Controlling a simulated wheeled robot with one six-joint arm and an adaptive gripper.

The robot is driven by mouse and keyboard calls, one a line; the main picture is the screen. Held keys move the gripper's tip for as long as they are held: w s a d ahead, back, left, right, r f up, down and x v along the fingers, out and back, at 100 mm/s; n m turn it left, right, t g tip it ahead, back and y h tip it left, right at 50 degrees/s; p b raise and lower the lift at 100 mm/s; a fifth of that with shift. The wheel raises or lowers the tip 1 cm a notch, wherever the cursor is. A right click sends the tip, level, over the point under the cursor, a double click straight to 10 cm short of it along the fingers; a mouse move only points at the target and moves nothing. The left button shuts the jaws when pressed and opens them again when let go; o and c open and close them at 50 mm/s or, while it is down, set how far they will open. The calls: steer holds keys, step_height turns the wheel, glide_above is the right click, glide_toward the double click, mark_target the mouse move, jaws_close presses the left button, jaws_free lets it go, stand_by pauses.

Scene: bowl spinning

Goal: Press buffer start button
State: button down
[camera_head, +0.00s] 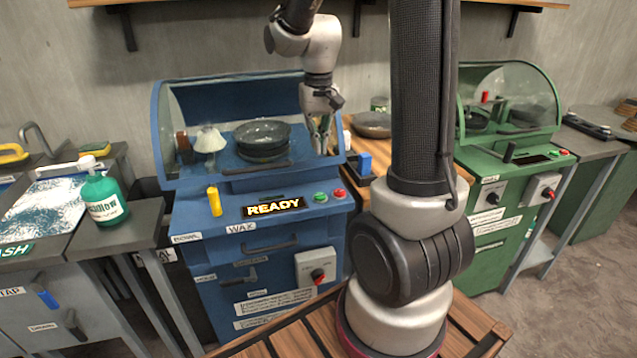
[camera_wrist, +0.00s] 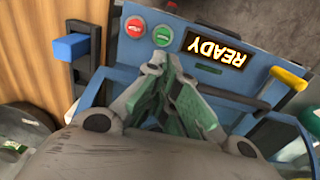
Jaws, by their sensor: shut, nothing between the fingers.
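The blue machine (camera_head: 243,240) has a lit READY display (camera_head: 273,207) on its front panel. A green button (camera_head: 320,197) and a red button (camera_head: 339,193) sit right of the display. In the wrist view the green button (camera_wrist: 163,35) and red button (camera_wrist: 135,27) are upside down beside the READY display (camera_wrist: 218,50). My gripper (camera_head: 320,148) is shut and empty, above the panel by the hood's right side. In the wrist view its fingertips (camera_wrist: 166,62) appear close to the green button; the exact gap cannot be told.
A dark bowl (camera_head: 262,139) sits under the blue machine's clear hood (camera_head: 190,115). A yellow lever (camera_head: 214,201) and a blue handle (camera_head: 365,163) stick up nearby. A green machine (camera_head: 500,190) stands at right. A teal bottle (camera_head: 104,198) stands on the left counter.

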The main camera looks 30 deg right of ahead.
mark_target(320, 196)
step_height(320, 196, down, 12)
steer(key=shift+f, duration=0.1)
stand_by(0.5)
